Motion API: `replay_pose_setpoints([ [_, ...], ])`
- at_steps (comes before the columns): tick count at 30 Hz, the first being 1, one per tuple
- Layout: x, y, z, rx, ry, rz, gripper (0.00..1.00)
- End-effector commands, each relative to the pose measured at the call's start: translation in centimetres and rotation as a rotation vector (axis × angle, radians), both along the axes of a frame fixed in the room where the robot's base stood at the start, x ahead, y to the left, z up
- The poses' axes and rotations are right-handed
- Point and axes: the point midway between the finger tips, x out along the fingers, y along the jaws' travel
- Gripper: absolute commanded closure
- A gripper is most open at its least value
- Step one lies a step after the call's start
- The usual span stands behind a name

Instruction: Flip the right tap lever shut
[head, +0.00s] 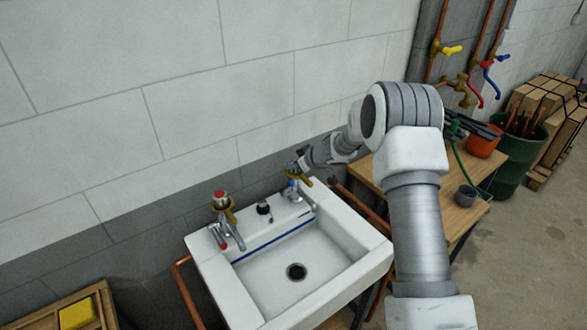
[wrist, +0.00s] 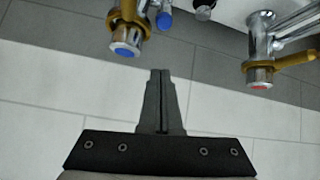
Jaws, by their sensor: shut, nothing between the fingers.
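The right tap (head: 292,188) stands at the back right of the white sink, with a chrome body and blue markings. My gripper partly hides it in the head view. In the wrist view it is at upper left, with a blue cap (wrist: 124,48) and an ochre lever (wrist: 128,14) that looks foreshortened. My gripper (head: 303,164) is beside this tap in the head view. In the wrist view my gripper (wrist: 160,74) is shut and empty, its tips a little right of and below the blue cap. I cannot tell whether it touches the lever.
The left tap (head: 221,202), red-capped with an ochre lever, also shows in the wrist view (wrist: 262,72). A black knob (head: 263,208) sits between the taps on the sink (head: 345,230). The tiled wall is close behind. A wooden bench (head: 466,210) stands to the right.

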Motion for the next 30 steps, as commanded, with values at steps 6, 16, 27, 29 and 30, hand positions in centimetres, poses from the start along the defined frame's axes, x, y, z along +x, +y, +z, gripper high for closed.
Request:
replay_pose_setpoints([
  [6,2.1,1.8,-2.5,-0.001,0.001,0.001,1.00],
  [16,4.5,3.3,-5.7,0.001,0.002,-0.005,1.00],
  [27,2.4,1.3,-7.1,0.000,0.000,-0.001,1.00],
  [29,2.3,1.2,-7.1,0.000,-0.001,-0.001,1.00],
  [30,2.3,1.2,-7.2,0.000,-0.001,-0.001,1.00],
])
